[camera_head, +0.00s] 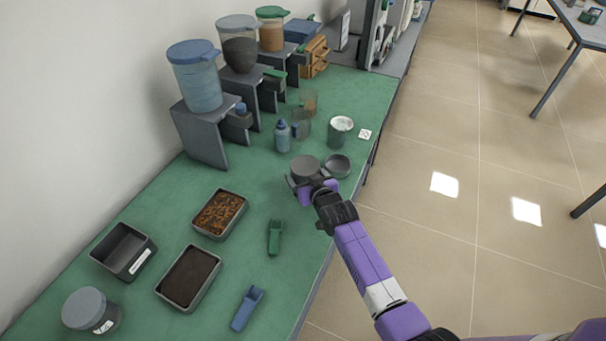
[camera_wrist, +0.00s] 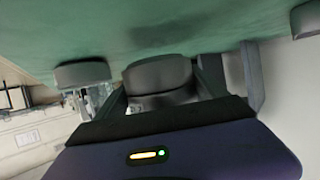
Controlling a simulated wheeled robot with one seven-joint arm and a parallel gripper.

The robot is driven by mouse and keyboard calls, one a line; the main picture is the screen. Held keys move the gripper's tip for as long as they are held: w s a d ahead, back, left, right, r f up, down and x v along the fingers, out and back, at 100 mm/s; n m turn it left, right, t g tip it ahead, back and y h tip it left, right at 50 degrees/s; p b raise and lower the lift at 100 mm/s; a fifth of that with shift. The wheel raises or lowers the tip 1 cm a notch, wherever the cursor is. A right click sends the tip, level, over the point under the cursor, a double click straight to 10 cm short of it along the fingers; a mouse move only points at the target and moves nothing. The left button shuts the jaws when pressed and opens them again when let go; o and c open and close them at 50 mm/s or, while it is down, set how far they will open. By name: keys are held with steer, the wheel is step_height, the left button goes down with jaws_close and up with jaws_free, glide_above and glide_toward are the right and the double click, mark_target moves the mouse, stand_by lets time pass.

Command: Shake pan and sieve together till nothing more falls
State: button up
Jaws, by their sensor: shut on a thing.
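My gripper (camera_head: 306,186) is shut on a grey round vessel (camera_head: 305,167) over the green bench. The vessel also shows between the fingers in the wrist view (camera_wrist: 160,76), where a band runs around its side. It may be the sieve stacked with its pan, but I cannot tell them apart. Its inside shows only as a flat grey surface, and I cannot see whether anything falls from it. A second grey round dish (camera_head: 337,166) stands on the bench just right of it, open at the top.
A white-filled beaker (camera_head: 340,130), clear beakers (camera_head: 301,124) and a blue-capped bottle (camera_head: 282,136) stand behind. Soil-filled trays (camera_head: 189,277) (camera_head: 220,214), an empty tray (camera_head: 124,251), a green scoop (camera_head: 274,238) and a blue scoop (camera_head: 247,308) lie in front. Hopper stands (camera_head: 201,134) line the wall.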

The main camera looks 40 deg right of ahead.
mark_target(305, 171)
steer(key=shift+a+r+p, duration=0.15)
steer(key=shift+a+p, duration=0.45)
steer(key=shift+a, duration=0.45)
steer(key=shift+d+p, duration=0.35)
steer(key=shift+d, duration=0.9)
steer(key=shift+a+r+p, duration=0.15)
steer(key=shift+r+p, duration=0.4)
steer(key=shift+a+r+p, duration=0.15)
steer(key=shift+r+p, duration=0.4)
steer(key=shift+a+r, duration=0.35)
steer(key=shift+r, duration=0.5)
